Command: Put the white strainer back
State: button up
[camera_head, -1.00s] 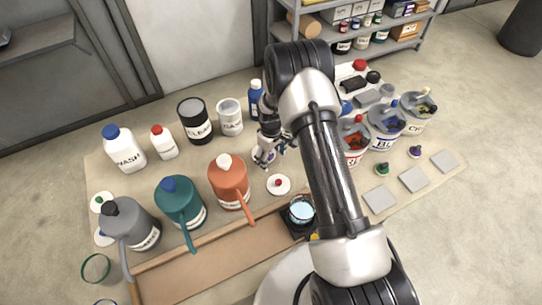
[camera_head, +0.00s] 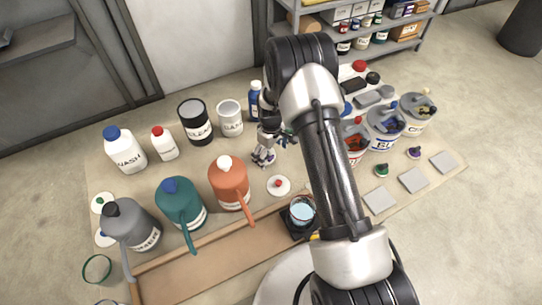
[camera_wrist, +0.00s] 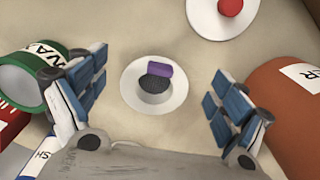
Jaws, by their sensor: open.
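In the wrist view, a round white piece with a dark grey mesh-like centre and a purple tab (camera_wrist: 154,88) lies on the table; it looks like the white strainer. My gripper (camera_wrist: 156,110) is open and empty, with its blue-padded fingers to the left and right of this piece and apart from it. In the head view my gripper (camera_head: 264,158) points down just behind the orange jug (camera_head: 229,180). The strainer cannot be made out there, being at least partly hidden by my gripper.
A white disc with a red knob (camera_head: 279,186) lies in front of my gripper. The orange jug stands close to the right finger in the wrist view (camera_wrist: 292,120), and a green can (camera_wrist: 22,82) is at the left. Labelled buckets (camera_head: 384,122) stand right of my arm.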

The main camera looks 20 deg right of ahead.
jog(key=s+r+m+t+p, duration=0.1)
jog(key=s+r, duration=0.2)
jog(key=r, duration=0.8)
jog(key=s+a+r+m, duration=0.1)
jog(key=s+r, duration=0.2)
jog(key=r, duration=0.8)
jog(key=s+r+m+t+p, duration=0.1)
jog(key=s+r, duration=0.3)
jog(key=r, duration=0.8)
jog(key=s+r+m+t, duration=0.1)
jog(key=s+r, duration=0.3)
jog(key=s, duration=0.6)
jog(key=s+r+m+t, duration=0.1)
jog(key=s+r+m, duration=0.1)
jog(key=s, duration=0.9)
jog(key=shift+a+r+m+t, duration=0.3)
jog(key=shift+a+r+m, duration=0.1)
jog(key=shift+r, duration=0.5)
